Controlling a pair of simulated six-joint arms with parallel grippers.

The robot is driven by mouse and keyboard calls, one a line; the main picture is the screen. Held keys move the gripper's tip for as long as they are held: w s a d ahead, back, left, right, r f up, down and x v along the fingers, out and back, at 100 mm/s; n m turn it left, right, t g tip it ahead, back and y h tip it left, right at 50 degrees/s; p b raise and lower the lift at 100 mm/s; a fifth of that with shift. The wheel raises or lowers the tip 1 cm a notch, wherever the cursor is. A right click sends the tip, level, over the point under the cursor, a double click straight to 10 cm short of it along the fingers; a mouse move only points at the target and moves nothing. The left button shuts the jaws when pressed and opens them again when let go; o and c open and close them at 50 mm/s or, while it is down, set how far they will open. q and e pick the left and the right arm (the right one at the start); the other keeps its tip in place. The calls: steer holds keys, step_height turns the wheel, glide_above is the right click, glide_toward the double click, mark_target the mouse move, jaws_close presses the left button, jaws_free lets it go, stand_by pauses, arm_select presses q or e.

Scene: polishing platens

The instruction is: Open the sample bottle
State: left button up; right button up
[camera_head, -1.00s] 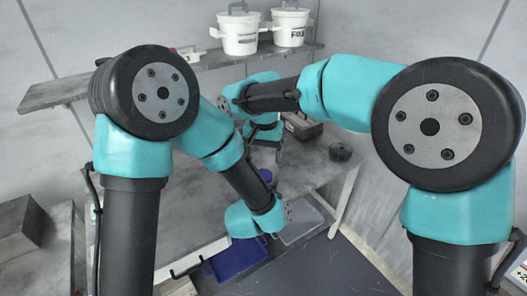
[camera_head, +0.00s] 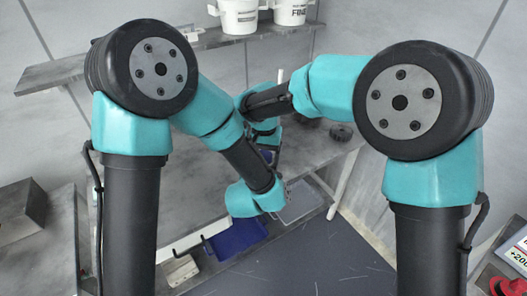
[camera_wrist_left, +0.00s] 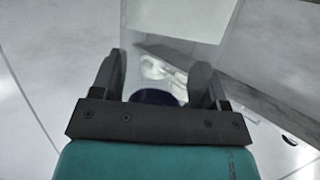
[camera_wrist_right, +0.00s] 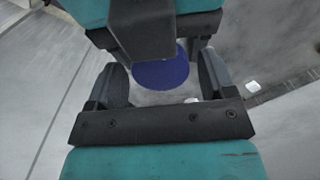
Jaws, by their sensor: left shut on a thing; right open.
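The sample bottle's dark blue cap (camera_wrist_right: 160,72) shows as a round disc in the right wrist view. It lies between the spread fingers of my right gripper (camera_wrist_right: 162,80), which is open; I cannot tell whether they touch it. My left gripper (camera_wrist_left: 158,78) is shut on the bottle, whose body is hard to make out. A dark blue round part (camera_wrist_left: 153,97) shows between its fingers near the palm. A dark part of my left gripper overlaps the top of the right wrist view. In the head view my arms hide most of both grippers; a small blue patch (camera_head: 267,155) shows between them.
White lidded buckets (camera_head: 239,17) stand on the back shelf (camera_head: 222,40). A blue bin (camera_head: 237,238) and a clear tray (camera_head: 298,207) lie below my left forearm. A dark round item (camera_head: 341,132) is on the bench. A grey box (camera_head: 20,212) is at left.

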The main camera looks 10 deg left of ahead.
steer(key=c, duration=0.9)
steer(key=o, duration=1)
steer(key=shift+r, duration=0.1)
steer(key=shift+r, duration=2.15)
steer(key=shift+c, duration=0.5)
step_height(320, 180, up, 4)
steer(key=shift+f, duration=0.25)
steer(key=shift+f, duration=0.1)
steer(key=shift+f, duration=3.95)
